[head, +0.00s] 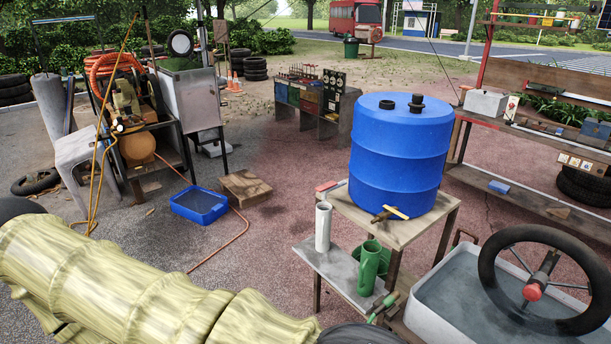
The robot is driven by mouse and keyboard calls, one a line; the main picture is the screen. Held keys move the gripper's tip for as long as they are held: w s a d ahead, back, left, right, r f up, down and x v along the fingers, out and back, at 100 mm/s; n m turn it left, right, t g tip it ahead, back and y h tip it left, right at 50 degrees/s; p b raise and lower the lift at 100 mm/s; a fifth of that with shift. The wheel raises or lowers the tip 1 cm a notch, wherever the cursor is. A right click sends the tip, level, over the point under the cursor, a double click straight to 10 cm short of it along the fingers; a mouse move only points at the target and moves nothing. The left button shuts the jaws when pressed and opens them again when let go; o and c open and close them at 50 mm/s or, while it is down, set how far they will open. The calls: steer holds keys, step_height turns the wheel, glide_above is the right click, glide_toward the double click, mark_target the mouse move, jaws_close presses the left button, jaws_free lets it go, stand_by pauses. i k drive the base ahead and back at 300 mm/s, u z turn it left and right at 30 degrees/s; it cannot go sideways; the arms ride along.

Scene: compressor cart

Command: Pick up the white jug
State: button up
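The white jug (323,226) is a tall, narrow, pale container. It stands upright on the grey lower shelf (336,272) at the front left of a small wooden stand, right of the picture's middle. A green jug (370,267) with a handle stands in front of it and to its right on the same shelf, apart from it. The white jug's visible side is unobstructed; I cannot make out a handle on it. My gripper is not in view.
A large blue barrel (401,155) stands on the wooden stand top (399,229), behind and above the jugs. A grey water tub (440,318) with a black wheel (491,266) stands at right. A blue basin (199,204) lies left; open ground lies between.

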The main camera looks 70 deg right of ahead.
mark_target(323, 223)
steer(key=z, duration=0.4)
steer(key=i, duration=0.75)
steer(key=z, duration=1.2)
steer(key=i, duration=0.3)
steer(key=z, duration=0.25)
